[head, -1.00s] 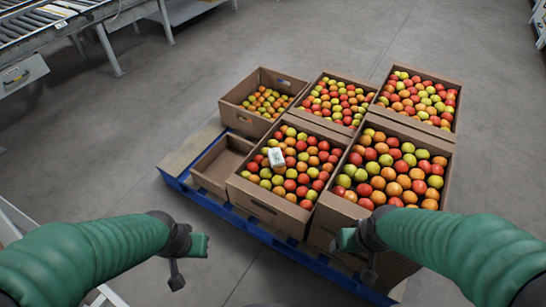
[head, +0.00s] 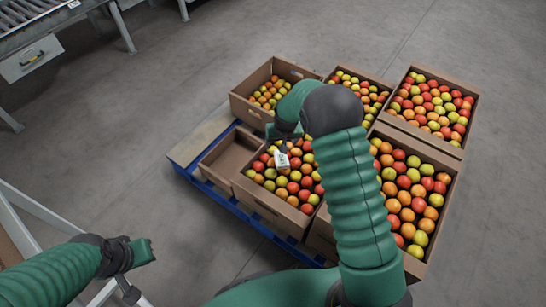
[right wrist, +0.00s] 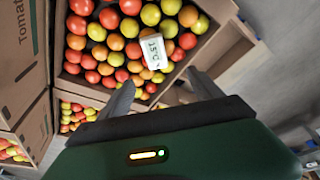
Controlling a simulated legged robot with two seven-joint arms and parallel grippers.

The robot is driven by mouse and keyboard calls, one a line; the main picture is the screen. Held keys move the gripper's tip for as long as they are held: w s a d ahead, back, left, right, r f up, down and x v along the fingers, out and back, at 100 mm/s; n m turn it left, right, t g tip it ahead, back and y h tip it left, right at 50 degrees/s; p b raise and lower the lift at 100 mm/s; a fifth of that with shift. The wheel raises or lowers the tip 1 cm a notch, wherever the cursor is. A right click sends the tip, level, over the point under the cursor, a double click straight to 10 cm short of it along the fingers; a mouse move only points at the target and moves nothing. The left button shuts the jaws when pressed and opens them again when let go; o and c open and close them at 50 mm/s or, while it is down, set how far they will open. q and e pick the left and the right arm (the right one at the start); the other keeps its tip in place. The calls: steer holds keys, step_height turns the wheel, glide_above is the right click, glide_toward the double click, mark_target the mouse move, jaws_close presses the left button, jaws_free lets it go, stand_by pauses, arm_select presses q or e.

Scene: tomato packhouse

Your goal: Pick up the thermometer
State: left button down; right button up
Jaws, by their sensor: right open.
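The thermometer (head: 282,160) is a small white box with a dark display, lying on the tomatoes in the front middle carton (head: 262,199). In the right wrist view the thermometer (right wrist: 153,51) shows its digits, ahead of and between my fingers. My right gripper (right wrist: 160,90) is open and empty, apart from the thermometer. In the head view my right arm reaches over the cartons and its hand largely hides the fingers, just above the thermometer. My left gripper (head: 140,270) is at lower left, away from the cartons; its jaw state is unclear.
Several cartons of tomatoes stand on a blue pallet (head: 235,206). A low, empty-looking carton (head: 212,165) is left of the thermometer's carton. A taller full carton (head: 425,262) stands to its right. A roller conveyor (head: 40,20) is at upper left. Grey floor is clear around the pallet.

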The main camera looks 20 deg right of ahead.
steer(key=b, duration=0.3)
glide_above(281, 157)
steer(key=s+a, duration=0.1)
step_height(281, 157, down, 8)
steer(key=shift+s+f, duration=0.15)
steer(key=shift+f, duration=0.1)
steer(key=shift+d+f, duration=0.1)
steer(key=shift+f, duration=0.15)
steer(key=b+x, duration=0.2)
steer(key=x, duration=0.1)
steer(key=b+x, duration=0.2)
steer(key=shift+s+d+f, duration=0.15)
steer(key=shift+s+d, duration=0.05)
steer(key=shift+s, duration=0.2)
steer(key=shift+w, duration=0.1)
steer(key=shift+f, duration=0.15)
jaws_close()
